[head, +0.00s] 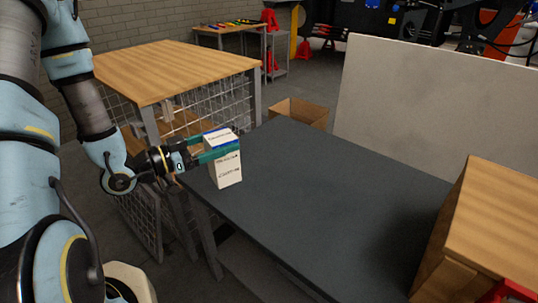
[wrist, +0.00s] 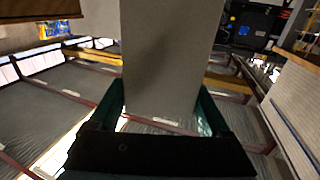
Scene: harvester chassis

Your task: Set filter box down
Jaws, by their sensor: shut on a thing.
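The filter box (head: 226,170) is a white, upright carton with a blue stripe near its top and dark print on its side. My gripper (head: 222,147) is shut on it, with green fingers along its upper part. The box is at the left edge of the dark grey table (head: 320,190); I cannot tell whether its base touches the tabletop. In the wrist view the box (wrist: 170,60) fills the middle as a plain grey face between the two green fingers (wrist: 160,115).
The dark tabletop is clear. A wooden box (head: 485,215) stands at its right end, with something red (head: 515,292) at the corner. A pale panel (head: 430,120) rises behind. A wood-topped mesh cage (head: 175,70) is at left, an open cardboard box (head: 300,112) behind the table.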

